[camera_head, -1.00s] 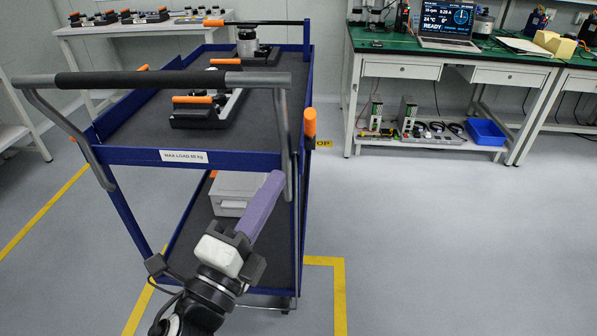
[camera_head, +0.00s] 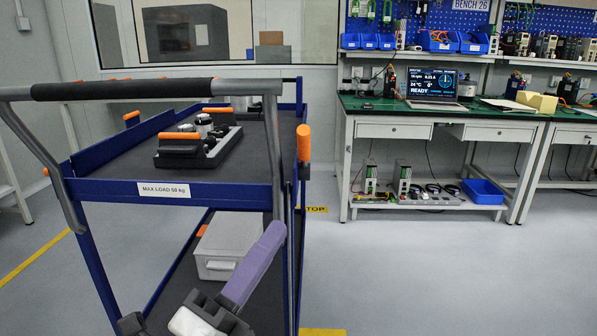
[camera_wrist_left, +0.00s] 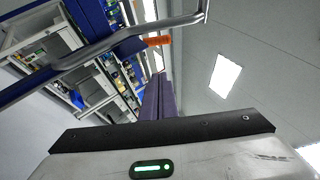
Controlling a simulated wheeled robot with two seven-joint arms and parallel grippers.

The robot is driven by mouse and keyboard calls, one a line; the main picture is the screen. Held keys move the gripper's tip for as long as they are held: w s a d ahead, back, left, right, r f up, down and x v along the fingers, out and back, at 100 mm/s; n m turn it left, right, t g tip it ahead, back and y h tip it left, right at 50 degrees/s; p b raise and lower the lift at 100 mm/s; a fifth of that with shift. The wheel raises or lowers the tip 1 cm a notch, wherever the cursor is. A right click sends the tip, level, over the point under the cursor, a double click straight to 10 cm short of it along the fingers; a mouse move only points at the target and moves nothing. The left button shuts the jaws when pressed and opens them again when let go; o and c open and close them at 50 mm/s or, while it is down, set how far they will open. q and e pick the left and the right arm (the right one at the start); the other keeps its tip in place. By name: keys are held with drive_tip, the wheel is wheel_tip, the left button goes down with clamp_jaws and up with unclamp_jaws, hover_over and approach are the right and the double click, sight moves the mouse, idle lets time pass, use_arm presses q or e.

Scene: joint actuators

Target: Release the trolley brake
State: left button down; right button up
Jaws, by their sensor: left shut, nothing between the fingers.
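The blue trolley (camera_head: 110,190) stands left of centre in the head view, with a black-gripped push handle (camera_head: 122,89). An upright orange grip (camera_head: 304,143) sits at its near right corner; I take it for the brake lever. An orange piece (camera_wrist_left: 157,41) with unreadable marking shows beyond my fingers in the left wrist view. My left gripper (camera_head: 273,234), with purple fingers, is shut and empty. In the head view it appears below the orange grip, in front of the lower shelf, apart from the grip. The fingers also show shut in the wrist view (camera_wrist_left: 158,98). My right gripper is out of view.
The top shelf carries dark parts with orange handles (camera_head: 198,146). A grey box (camera_head: 226,245) stands on the lower shelf. The handle's bent tube (camera_wrist_left: 130,38) crosses above my fingers in the wrist view. A green workbench (camera_head: 380,105) stands back right; the floor between is clear.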

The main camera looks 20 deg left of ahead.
sight(299, 168)
use_arm(q)
drive_tip(key=shift+w+r, duration=0.1)
